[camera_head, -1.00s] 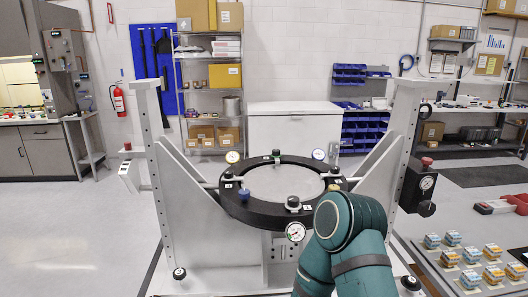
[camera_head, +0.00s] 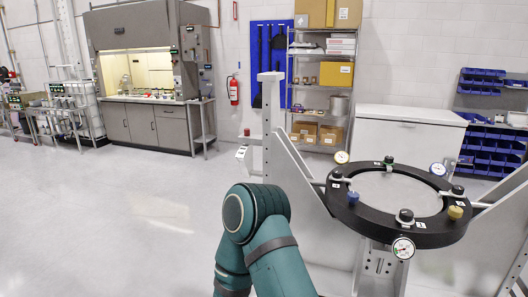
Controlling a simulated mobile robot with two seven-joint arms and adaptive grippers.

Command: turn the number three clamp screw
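The mirror fixture's black ring (camera_head: 380,226) lies nearly level around a pale round mirror (camera_head: 395,192), right of centre. Black-knobbed clamp screws stand on it: one at the far side (camera_head: 389,160), one at the left (camera_head: 337,174), one at the front (camera_head: 405,216) and one at the right (camera_head: 457,190). Small white labels sit beside them, but their numbers are too small to read surely. A blue knob (camera_head: 353,198) and a tan knob (camera_head: 455,213) are also on the ring. Neither gripper is in view; only a teal arm part of mine shows, left of the ring.
Dial gauges (camera_head: 403,248) surround the ring. The fixture's white left upright (camera_head: 271,130) and sloping side plate (camera_head: 300,185) stand between the open floor and the ring. Shelving (camera_head: 320,90), a white chest (camera_head: 405,130) and a fume hood (camera_head: 140,80) are behind. The left floor is clear.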

